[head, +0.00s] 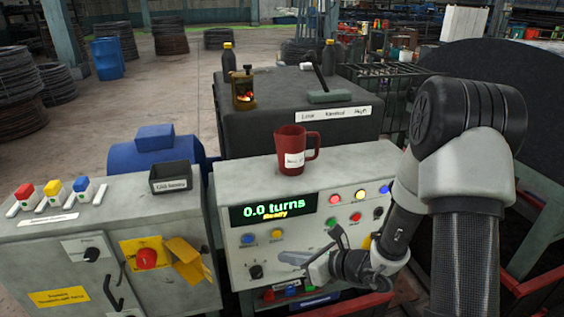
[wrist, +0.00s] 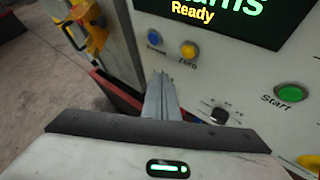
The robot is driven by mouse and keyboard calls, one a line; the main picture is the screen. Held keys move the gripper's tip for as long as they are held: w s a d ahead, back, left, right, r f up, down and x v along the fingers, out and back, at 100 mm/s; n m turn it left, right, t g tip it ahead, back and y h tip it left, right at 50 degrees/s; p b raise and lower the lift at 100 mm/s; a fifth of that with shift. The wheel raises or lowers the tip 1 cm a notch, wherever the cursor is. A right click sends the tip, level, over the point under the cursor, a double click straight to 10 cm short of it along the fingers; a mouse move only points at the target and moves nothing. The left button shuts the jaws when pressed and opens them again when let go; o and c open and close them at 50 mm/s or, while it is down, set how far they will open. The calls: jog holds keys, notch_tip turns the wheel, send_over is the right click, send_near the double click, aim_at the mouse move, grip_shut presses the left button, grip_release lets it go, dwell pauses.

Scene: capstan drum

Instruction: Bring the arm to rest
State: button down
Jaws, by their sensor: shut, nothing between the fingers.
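My arm (head: 455,200) reaches down on the right side of the head view. My gripper (head: 290,258) is in front of the lower part of the grey control panel (head: 234,262), pointing left in the head view. In the wrist view the fingers of my gripper (wrist: 161,85) are together and nothing is held. The display (head: 272,210) reads "0.0 turns" and "Ready". In the wrist view a blue button (wrist: 154,37), a yellow button (wrist: 188,49), a green button labelled Start (wrist: 291,93) and a dark knob (wrist: 218,116) show on the panel.
A red mug (head: 297,150) stands on top of the panel housing. A second grey cabinet (head: 60,262) at left carries a red knob (head: 146,258) on a yellow plate with an open yellow flap (head: 187,258). A red rail (head: 345,306) runs low below my gripper. Open floor lies at the back left.

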jog(key=s+a+r+n+g+h+p, duration=0.1)
jog(key=s+r+n+g, duration=0.2)
jog(key=s+r+n, duration=0.5)
jog(key=s+a+r+n+g+p, duration=0.15)
jog(key=s+r+n, duration=0.35)
jog(key=r+n, duration=0.5)
jog(key=s+d+r+n+t+h+p, duration=0.1)
jog(key=s+d+r+n+h, duration=0.3)
jog(key=d+r+n, duration=0.1)
jog(key=s+d+r+n+t+h+p, duration=0.1)
jog(key=s+d+r+n+t+h, duration=0.1)
jog(key=s+d+r+n+h, duration=0.2)
jog(key=d+r+h, duration=0.1)
jog(key=d+r, duration=0.2)
jog(key=d, duration=0.3)
jog(key=shift+d+n, duration=0.25)
jog(key=shift+n, duration=0.15)
jog(key=shift+s, duration=0.1)
